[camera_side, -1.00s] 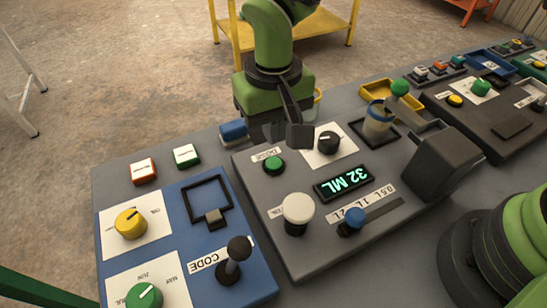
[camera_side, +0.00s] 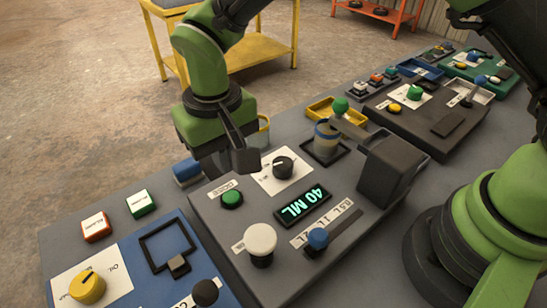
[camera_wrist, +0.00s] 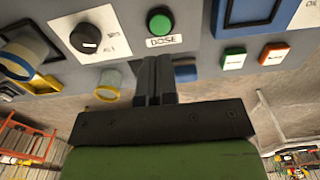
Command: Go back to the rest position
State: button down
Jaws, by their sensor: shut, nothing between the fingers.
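My gripper (camera_side: 243,160) is above the grey dosing panel (camera_side: 215,215), near its back edge, between the green DOSE button (camera_side: 232,199) and the black knob (camera_side: 283,167). In the wrist view my gripper (camera_wrist: 154,62) shows its two dark fingers together with nothing between them. The green DOSE button (camera_wrist: 160,22) is just beyond the fingertips in that view, and the black knob (camera_wrist: 86,38) is to the left. The display (camera_side: 303,205) reads 40 ML. Whether the fingers touch the panel cannot be told.
A white knob (camera_side: 260,240) and a blue slider (camera_side: 318,238) stand at the panel's front. A blue-banded cup (camera_side: 326,138) stands at its back right. A blue panel (camera_side: 130,255) with a yellow knob (camera_side: 87,287) is at the left. A yellow table (camera_side: 275,45) stands behind on open floor.

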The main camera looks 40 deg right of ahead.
jog(key=s+d+r+m+t+y, duration=0.1)
jog(key=s+d+r, duration=0.1)
jog(key=d+r, duration=0.5)
jog(key=s+d+r+m+t+y, duration=0.1)
jog(key=s+d+r+t, duration=0.1)
jog(key=d+r, duration=0.5)
jog(key=s+d+r+m+t, duration=0.1)
jog(key=s+d+r+t, duration=0.1)
jog(key=s, duration=0.4)
jog(key=s+d+r+m+t, duration=0.1)
jog(key=s+d+r+t, duration=0.1)
jog(key=s, duration=0.5)
jog(key=shift+d+r, duration=0.7)
jog(key=shift+d, duration=0.15)
jog(key=shift+s, duration=0.1)
